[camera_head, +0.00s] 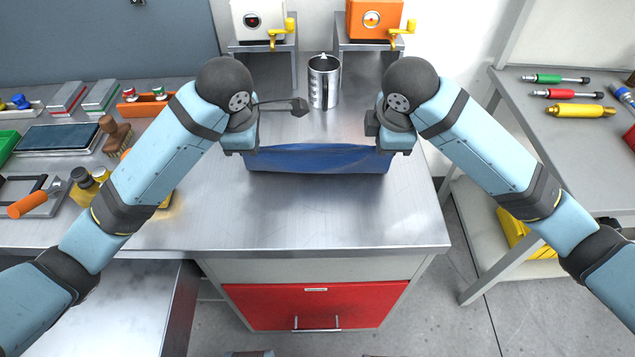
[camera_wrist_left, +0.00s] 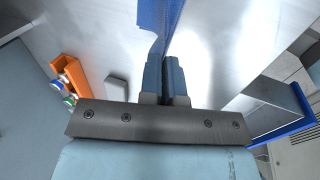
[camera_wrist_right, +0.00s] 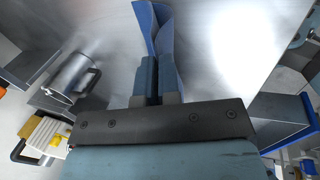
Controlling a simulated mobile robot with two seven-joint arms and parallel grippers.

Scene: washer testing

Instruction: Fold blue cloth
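The blue cloth (camera_head: 318,159) hangs stretched between my two grippers over the metal table in the head view. Its lower edge is near the tabletop; I cannot tell whether it touches. My left gripper (camera_head: 250,150) holds the cloth's left end, and in the left wrist view its fingers (camera_wrist_left: 167,75) are closed together on the blue cloth (camera_wrist_left: 160,22). My right gripper (camera_head: 385,150) holds the right end, and in the right wrist view its fingers (camera_wrist_right: 155,75) are closed on the blue cloth (camera_wrist_right: 155,28).
A metal mug (camera_head: 324,82) stands behind the cloth. White (camera_head: 263,20) and orange (camera_head: 374,18) devices sit on stands at the back. Tools and a brush (camera_head: 115,134) crowd the left side. The front of the metal table (camera_head: 310,220) is clear.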

